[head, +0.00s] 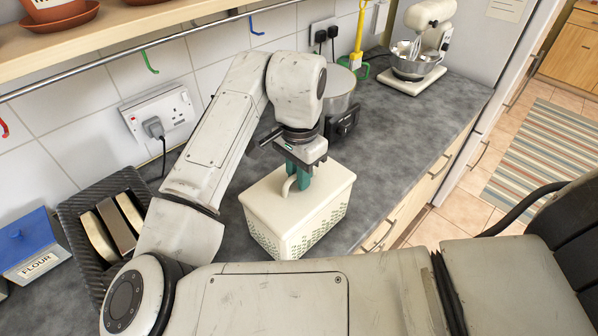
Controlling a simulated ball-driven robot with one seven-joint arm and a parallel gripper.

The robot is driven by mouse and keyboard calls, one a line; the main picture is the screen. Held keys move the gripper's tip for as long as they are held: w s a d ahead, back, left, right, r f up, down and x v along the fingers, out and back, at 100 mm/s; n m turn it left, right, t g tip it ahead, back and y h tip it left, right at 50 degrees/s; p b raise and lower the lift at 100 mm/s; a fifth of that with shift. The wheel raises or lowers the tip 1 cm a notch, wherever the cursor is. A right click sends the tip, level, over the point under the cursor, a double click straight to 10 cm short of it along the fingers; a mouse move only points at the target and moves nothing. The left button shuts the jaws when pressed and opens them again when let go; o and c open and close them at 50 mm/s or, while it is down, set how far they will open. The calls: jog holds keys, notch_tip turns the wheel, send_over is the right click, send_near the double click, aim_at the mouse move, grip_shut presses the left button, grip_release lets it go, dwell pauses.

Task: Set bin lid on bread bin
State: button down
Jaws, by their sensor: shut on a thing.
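The cream bread bin (308,233), with rows of small holes in its sides, stands on the grey worktop. The cream bin lid (262,192) is over its top and looks level with the rim; I cannot tell whether it is fully seated or a little above. My gripper (299,182) points down with green fingers and is shut on the lid's curved handle (287,188). The fingers and wrist hide part of the lid's middle and back.
A metal pot (339,90) and a black object (343,122) stand behind the bin. A dark woven basket (80,208) and a blue-and-white flour tin (28,245) are at left. A stand mixer (417,60) is far back. The worktop's front edge is right of the bin.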

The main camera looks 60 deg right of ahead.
jog(key=shift+f, duration=0.15)
jog(key=c, duration=1)
grip_release()
notch_tip(320, 180, up, 11)
jog(key=shift+f+b, duration=0.1)
jog(key=shift+b, duration=0.3)
